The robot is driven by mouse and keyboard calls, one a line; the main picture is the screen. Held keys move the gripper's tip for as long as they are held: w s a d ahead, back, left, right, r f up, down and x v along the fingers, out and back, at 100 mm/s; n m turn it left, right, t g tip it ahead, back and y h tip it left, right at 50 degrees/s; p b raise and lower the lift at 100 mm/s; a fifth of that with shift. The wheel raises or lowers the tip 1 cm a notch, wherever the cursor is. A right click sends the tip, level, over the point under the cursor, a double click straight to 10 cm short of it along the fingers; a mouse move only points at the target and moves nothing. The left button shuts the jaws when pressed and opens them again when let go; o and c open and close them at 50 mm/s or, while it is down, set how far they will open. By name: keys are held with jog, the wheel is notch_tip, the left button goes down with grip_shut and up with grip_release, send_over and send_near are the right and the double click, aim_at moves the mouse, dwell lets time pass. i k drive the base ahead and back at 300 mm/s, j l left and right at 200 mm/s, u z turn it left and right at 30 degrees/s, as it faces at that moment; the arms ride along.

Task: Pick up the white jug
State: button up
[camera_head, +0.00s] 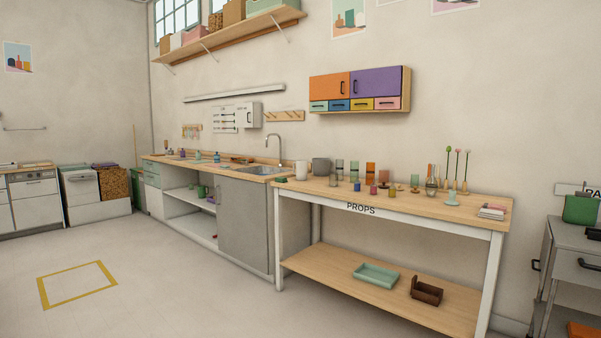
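A small white vessel (301,170), probably the white jug, stands on the far left end of the wooden table marked PROPS (400,198). It is upright, beside a grey container (321,167) on its right. It is too small to make out a handle or spout. My gripper is not in view.
Several coloured glasses, candlesticks and bottles crowd the table's middle and right. Its lower shelf holds a green tray (376,275) and a brown box (426,290). A sink counter (243,225) adjoins on the left. A grey cart (570,270) stands right. The left foreground floor is clear.

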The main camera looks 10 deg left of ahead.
aim_at(302, 165)
jog(key=i+j+u, duration=0.6)
jog(key=i, duration=0.15)
jog(key=i+j+u, duration=0.15)
jog(key=i+u, duration=0.15)
jog(key=i, duration=0.15)
jog(key=i+j+u, duration=0.1)
jog(key=i+u, duration=0.25)
jog(key=i+z, duration=0.15)
jog(key=i, duration=0.25)
jog(key=i+j+z, duration=0.2)
jog(key=i, duration=0.25)
jog(key=i+j+z, duration=0.15)
jog(key=i, duration=0.25)
jog(key=i+j+z, duration=0.2)
jog(key=i, duration=0.2)
